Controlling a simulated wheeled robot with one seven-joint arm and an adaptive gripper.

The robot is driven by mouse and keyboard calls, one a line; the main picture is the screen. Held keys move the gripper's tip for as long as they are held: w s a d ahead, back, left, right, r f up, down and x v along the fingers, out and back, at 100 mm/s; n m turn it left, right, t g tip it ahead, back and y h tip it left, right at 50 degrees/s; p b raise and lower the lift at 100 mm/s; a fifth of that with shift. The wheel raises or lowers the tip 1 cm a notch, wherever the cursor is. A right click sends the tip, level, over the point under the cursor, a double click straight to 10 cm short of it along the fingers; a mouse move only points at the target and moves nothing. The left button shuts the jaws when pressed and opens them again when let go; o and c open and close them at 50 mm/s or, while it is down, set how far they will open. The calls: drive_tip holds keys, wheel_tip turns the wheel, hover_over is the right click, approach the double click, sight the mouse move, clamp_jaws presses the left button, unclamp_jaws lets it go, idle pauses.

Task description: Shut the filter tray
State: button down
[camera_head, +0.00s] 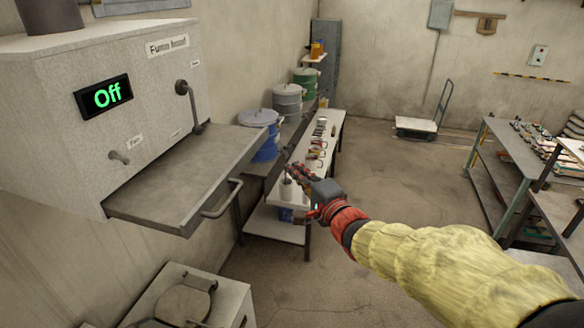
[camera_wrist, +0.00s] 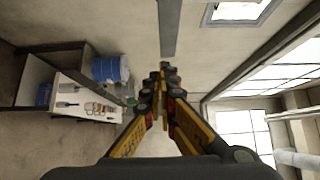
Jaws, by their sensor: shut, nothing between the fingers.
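The filter tray (camera_head: 185,180) is a flat grey metal tray standing out from the front of a pale cabinet in the head view. It is pulled open, with a bar handle (camera_head: 222,200) on its front edge. My gripper (camera_head: 292,172) is to the right of the tray and handle, apart from both. Its fingers are shut and empty. I cannot tell the exact gap.
The cabinet (camera_head: 60,150) shows a green "Off" display and a lever (camera_head: 187,95). Behind my gripper stand a blue drum (camera_head: 262,135) and a low bench (camera_head: 322,140) with tools. Shelves (camera_head: 510,150) stand at the right. Open floor (camera_head: 400,180) lies between.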

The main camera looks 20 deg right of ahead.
drive_tip(key=w+a+p, duration=0.1)
drive_tip(key=w+a, duration=0.3)
drive_tip(key=w, duration=0.5)
drive_tip(key=shift+w+a+p, duration=0.15)
drive_tip(key=shift+w+p, duration=0.2)
drive_tip(key=shift+p, duration=0.05)
drive_tip(key=shift+a, duration=0.1)
drive_tip(key=w+a+b, duration=0.3)
drive_tip(key=w+a, duration=0.1)
drive_tip(key=a, duration=0.1)
drive_tip(key=w+a+b, duration=0.4)
drive_tip(key=a, duration=0.2)
drive_tip(key=w+a+b, duration=0.3)
drive_tip(key=w+a, duration=0.1)
drive_tip(key=a, duration=0.1)
drive_tip(key=shift+a+b, duration=0.25)
drive_tip(key=shift+b, duration=0.1)
drive_tip(key=shift+r, duration=0.1)
drive_tip(key=shift+s, duration=0.1)
